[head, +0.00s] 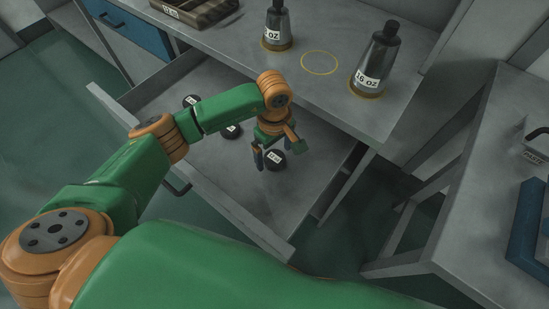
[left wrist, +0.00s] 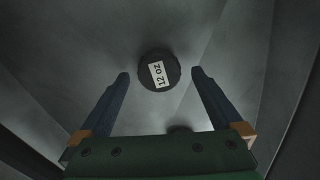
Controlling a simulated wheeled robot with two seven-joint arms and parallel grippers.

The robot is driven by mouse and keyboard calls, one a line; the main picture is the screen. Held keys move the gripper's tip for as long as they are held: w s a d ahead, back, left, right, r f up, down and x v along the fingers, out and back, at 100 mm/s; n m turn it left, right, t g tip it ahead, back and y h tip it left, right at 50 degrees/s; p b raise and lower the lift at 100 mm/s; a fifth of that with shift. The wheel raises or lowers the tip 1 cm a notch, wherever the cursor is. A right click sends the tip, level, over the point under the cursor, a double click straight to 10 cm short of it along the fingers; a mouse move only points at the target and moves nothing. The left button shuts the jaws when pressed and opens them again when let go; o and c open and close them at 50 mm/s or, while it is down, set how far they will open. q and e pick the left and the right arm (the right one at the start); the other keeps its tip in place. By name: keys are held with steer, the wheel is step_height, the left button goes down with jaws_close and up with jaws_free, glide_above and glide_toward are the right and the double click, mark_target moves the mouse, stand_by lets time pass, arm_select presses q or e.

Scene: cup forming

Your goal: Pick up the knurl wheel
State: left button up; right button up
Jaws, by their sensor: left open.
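A dark round knurl wheel (head: 274,160) with a white label lies on the floor of the open drawer (head: 262,205). In the left wrist view this knurl wheel (left wrist: 158,72) shows a "12 oz" label. My left gripper (head: 273,153) is over the drawer, close to that wheel, with its fingers pointing down. In the left wrist view the left gripper (left wrist: 160,75) is open and empty, and the wheel appears between and just beyond its fingertips. Two similar wheels, one (head: 190,100) and another (head: 232,131), lie farther left in the drawer; their labels are too small to read.
Two dark bottle-shaped weights, one (head: 277,27) and a "16 oz" one (head: 374,62), stand on the grey bench above the drawer, beside an empty yellow ring (head: 320,63). A slotted tray (head: 194,9) sits at the back. Another table (head: 478,170) is at right.

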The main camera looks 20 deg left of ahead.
arm_select(q)
steer(key=shift+f, duration=0.8)
jaws_close()
